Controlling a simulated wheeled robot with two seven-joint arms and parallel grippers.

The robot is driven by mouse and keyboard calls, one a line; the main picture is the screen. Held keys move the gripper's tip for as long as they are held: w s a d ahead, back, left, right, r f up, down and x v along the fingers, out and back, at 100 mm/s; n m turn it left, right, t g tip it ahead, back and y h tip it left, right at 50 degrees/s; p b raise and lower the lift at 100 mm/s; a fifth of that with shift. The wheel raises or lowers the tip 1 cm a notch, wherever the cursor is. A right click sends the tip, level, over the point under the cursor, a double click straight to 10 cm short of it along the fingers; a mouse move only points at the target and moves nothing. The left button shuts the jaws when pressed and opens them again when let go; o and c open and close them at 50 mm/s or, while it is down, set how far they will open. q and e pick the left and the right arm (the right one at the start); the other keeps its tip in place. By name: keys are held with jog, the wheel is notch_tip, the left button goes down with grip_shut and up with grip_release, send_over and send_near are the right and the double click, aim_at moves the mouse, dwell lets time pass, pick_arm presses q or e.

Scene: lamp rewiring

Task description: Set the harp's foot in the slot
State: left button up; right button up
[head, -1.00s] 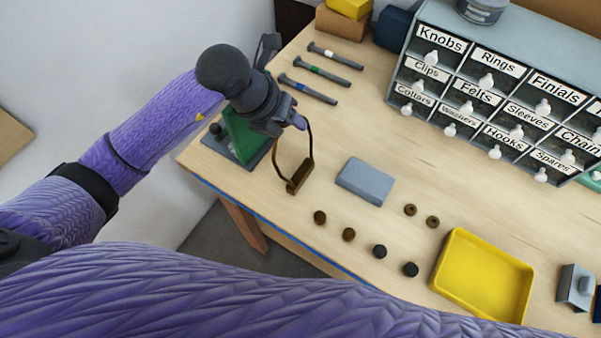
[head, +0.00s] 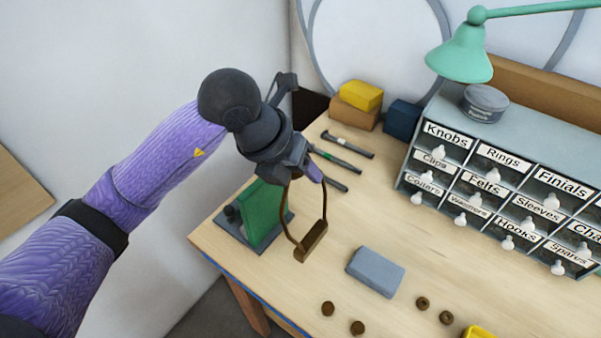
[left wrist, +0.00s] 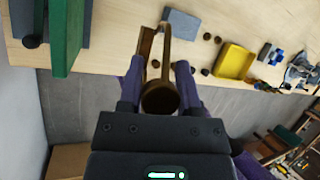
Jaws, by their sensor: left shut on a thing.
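My left gripper (head: 303,172) is shut on the harp, a thin bronze loop with a brown bar-shaped foot (head: 311,241) at its lower end. The harp hangs from the fingers to the right of a green upright panel (head: 262,215) on a grey base (head: 277,235). In the left wrist view the harp (left wrist: 160,97) sits between the fingertips (left wrist: 158,78), with its round end towards the camera; the green panel (left wrist: 68,40) is to its left, apart from it. I cannot make out the slot. My right gripper is not in view.
A grey block (head: 375,272) lies right of the harp, with small brown rings (head: 422,303) and knobs (head: 328,309) nearby. A labelled drawer cabinet (head: 490,150) and green lamp (head: 464,52) stand at the back right. The bench front edge is close.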

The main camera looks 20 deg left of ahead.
pick_arm(q)
jog(key=c, duration=0.5)
grip_shut()
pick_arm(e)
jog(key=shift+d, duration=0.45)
